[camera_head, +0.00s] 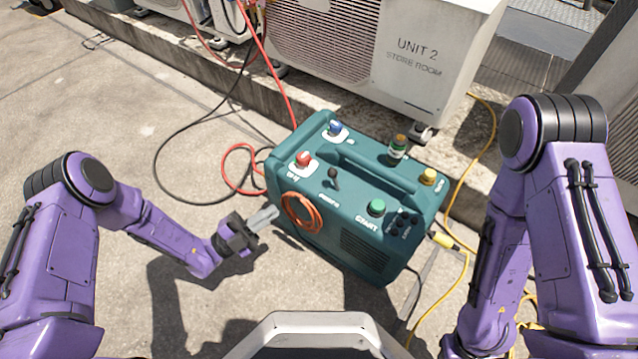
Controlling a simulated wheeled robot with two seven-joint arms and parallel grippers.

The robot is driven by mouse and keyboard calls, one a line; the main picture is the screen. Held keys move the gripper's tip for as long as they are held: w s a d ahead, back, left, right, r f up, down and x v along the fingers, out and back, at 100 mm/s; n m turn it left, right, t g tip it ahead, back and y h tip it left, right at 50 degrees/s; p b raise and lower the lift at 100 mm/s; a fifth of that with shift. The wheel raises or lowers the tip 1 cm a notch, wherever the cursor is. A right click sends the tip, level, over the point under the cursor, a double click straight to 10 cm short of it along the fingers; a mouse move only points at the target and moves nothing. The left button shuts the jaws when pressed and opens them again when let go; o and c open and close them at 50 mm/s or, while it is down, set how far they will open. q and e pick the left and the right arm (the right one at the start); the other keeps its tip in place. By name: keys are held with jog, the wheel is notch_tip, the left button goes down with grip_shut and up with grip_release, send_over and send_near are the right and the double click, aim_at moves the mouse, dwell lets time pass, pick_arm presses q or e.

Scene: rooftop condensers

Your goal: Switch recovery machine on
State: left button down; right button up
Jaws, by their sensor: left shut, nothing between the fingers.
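The recovery machine (350,259) is a teal box on the concrete. Its top carries a red knob (303,159), a blue knob (335,128), a small black lever (333,178), a green START button (377,207), a yellow knob (428,176) and a black switch cluster (404,223). I cannot tell the switch positions. My left gripper (266,217) is shut and empty, just left of the machine's near left corner, close to the coiled orange cord (302,212); I cannot tell if it touches. My right gripper is out of frame below the right arm.
A white condenser marked UNIT 2 (425,70) stands behind on a concrete curb (165,60). Red (226,162) and black hoses run left of the machine; a yellow hose (487,140) runs on its right. Open concrete lies at left.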

aim_at(312, 194)
pick_arm(q)
jog(key=b+x, duration=0.3)
jog(key=x, duration=0.9)
jog(key=shift+w+d+f, duration=0.1)
jog(key=shift+d, duration=0.2)
jog(key=shift+w+d+r, duration=0.2)
jog(key=shift+d+r, duration=0.05)
jog(key=shift+d, duration=0.1)
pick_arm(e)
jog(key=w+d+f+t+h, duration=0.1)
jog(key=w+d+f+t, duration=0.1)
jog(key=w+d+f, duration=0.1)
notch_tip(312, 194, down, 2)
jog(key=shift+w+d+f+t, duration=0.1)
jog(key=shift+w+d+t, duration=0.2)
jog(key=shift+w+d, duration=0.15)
pick_arm(q)
jog(key=shift+g, duration=0.3)
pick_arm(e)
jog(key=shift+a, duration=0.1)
